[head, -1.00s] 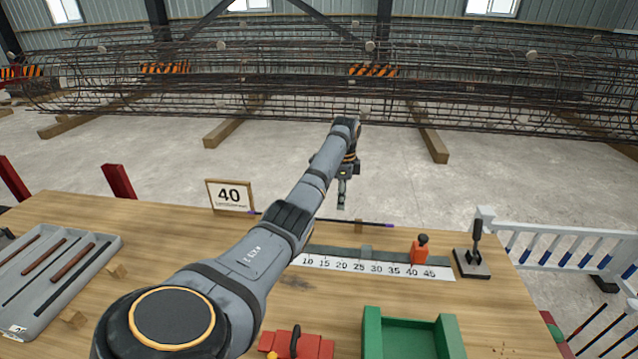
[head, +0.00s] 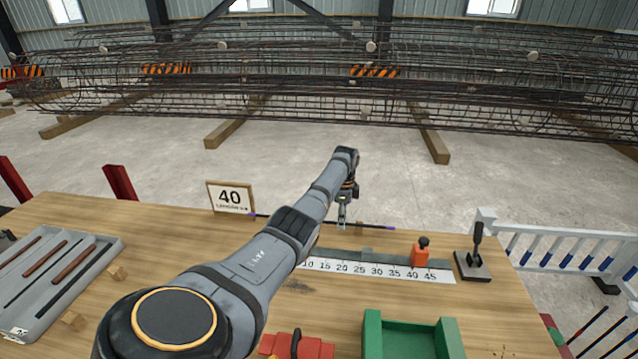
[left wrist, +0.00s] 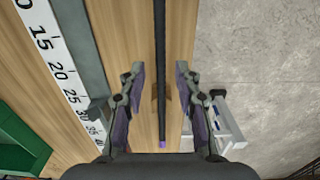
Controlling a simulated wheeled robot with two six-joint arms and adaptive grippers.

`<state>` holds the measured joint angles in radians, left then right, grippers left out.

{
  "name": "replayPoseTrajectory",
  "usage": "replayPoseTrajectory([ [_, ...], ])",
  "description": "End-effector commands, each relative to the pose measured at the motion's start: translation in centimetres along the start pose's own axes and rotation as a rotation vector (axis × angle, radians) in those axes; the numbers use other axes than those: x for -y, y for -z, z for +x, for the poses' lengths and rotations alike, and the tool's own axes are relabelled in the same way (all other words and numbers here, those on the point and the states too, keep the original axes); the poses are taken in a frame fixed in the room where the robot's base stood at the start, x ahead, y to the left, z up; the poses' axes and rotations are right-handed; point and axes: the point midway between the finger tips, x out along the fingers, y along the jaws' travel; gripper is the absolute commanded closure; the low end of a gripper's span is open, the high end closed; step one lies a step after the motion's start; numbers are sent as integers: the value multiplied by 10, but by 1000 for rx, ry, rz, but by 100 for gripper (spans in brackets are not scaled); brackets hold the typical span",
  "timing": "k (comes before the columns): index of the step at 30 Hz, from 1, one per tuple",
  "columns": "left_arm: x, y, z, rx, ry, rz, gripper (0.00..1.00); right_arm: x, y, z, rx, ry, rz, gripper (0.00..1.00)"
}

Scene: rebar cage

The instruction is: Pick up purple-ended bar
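The purple-ended bar (head: 375,227) is thin and dark and lies along the far edge of the wooden table, with a purple tip at each end. In the left wrist view the bar (left wrist: 160,50) runs lengthwise through the middle of the picture, with one purple tip near the bottom. My left gripper (head: 342,223) is at the bar, pointing down. In the left wrist view its fingers (left wrist: 158,78) are apart, one on each side of the bar, with clear gaps. The arm hides part of the bar in the head view. My right gripper is out of view.
A numbered ruler (head: 378,270) with an orange stop (head: 420,253) lies in front of the bar. A grey tray of bars (head: 95,280), green bin (head: 372,330) and lever (head: 474,262) are also on the table.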

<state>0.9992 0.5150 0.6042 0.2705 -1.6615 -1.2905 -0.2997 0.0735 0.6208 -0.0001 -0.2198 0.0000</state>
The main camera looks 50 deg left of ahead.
Motion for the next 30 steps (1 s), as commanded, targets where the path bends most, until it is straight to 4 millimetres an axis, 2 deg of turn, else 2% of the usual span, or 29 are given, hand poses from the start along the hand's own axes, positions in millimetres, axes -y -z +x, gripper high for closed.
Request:
replayPoseTrajectory([
  [1, 0, 0, 0, 0, 0, 0, 78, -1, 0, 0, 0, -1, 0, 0],
  [6, 0, 0, 0, 0, 0, 0, 100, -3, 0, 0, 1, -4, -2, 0],
  [23, 1, 0, -3, 0, 2, 0, 100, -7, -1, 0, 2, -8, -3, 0],
  [26, 1, 0, -9, -1, 5, 0, 100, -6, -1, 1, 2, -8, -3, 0],
  [30, 2, 0, -28, -2, 6, -1, 100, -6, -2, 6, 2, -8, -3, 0],
])
